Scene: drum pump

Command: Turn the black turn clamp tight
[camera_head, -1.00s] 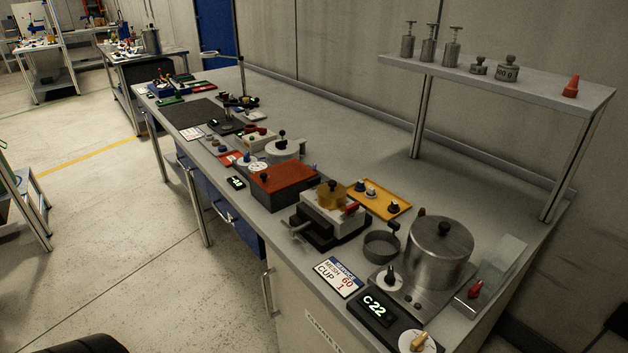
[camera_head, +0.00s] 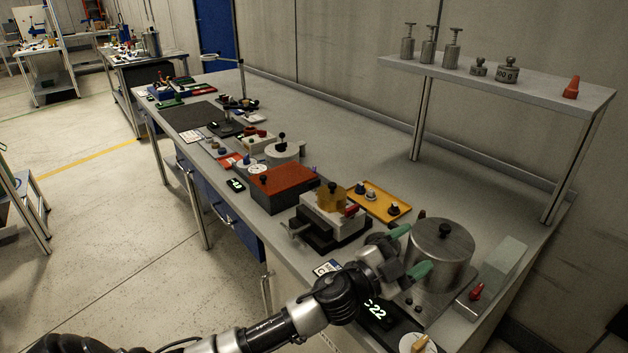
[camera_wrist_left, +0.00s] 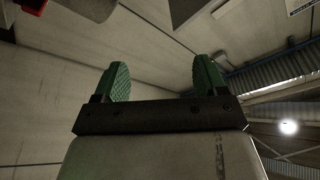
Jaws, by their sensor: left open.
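My left gripper (camera_head: 409,251) reaches in from below, its two green fingertips spread apart in front of the steel pot (camera_head: 445,262). In the left wrist view the gripper (camera_wrist_left: 163,82) is open, with only bare wall between its fingers. I cannot tell for sure which part is the black turn clamp. A black knob (camera_head: 443,229) tops the pot's lid. The small black knob on a white disc in front of the pot is hidden behind my left gripper. My right gripper is not in view.
A grey clamping block (camera_head: 325,222) with a yellow part stands left of my gripper, beside a yellow tray (camera_head: 380,203). A display (camera_head: 377,312) and a brass-knobbed dial (camera_head: 416,343) lie near the front edge. A shelf (camera_head: 500,76) stands behind. The bench between shelf and tray is clear.

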